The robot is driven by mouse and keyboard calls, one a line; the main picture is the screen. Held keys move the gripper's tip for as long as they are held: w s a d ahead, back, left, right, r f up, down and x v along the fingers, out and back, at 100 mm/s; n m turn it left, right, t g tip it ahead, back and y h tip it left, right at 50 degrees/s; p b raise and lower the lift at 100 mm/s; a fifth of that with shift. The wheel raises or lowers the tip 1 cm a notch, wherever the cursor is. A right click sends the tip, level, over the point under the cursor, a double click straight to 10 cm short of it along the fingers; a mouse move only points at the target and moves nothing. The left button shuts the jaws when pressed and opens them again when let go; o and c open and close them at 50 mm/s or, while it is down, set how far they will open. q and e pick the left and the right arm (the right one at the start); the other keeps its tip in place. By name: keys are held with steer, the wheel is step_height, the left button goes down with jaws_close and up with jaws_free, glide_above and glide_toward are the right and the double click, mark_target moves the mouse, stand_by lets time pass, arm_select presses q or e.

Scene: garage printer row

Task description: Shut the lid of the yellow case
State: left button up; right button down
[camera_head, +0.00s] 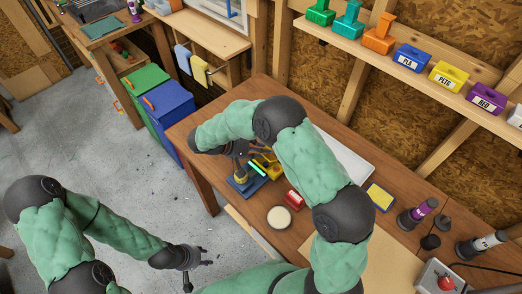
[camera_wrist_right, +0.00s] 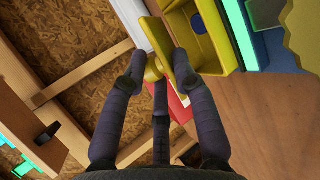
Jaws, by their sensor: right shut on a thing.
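The yellow case (camera_head: 271,170) stands on the wooden bench, partly hidden by my right arm in the head view. In the right wrist view the case (camera_wrist_right: 212,42) shows its open inside. Its lid (camera_wrist_right: 180,62) stands up from the case, with a yellow knob (camera_wrist_right: 153,72) on its outer side. My right gripper (camera_wrist_right: 160,75) is shut on the lid's knob; the fingers partly cover it. In the head view this gripper (camera_head: 242,164) is largely hidden by its own arm. My left gripper (camera_head: 205,256) is empty, its fingers apart, over the floor in front of the bench.
A blue base (camera_head: 240,189) with bright cyan strips lies beside the case. A red box (camera_head: 294,200), a cream disc (camera_head: 279,217), a white tray (camera_head: 345,158) and a yellow pad (camera_head: 380,197) are nearby. Blue and green bins (camera_head: 170,106) stand left of the bench.

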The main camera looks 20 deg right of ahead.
steer(key=shift+d+r, duration=0.1)
steer(key=shift+r, duration=0.05)
steer(key=c, duration=1.1)
jaws_free()
steer(key=shift+o, duration=0.2)
steer(key=shift+s, duration=0.2)
steer(key=shift+w, duration=0.1)
steer(key=shift+a, duration=0.2)
steer(key=s+v, duration=0.1)
steer(key=v, duration=1)
steer(key=shift+w+a+r, duration=0.2)
steer(key=shift+w, duration=0.3)
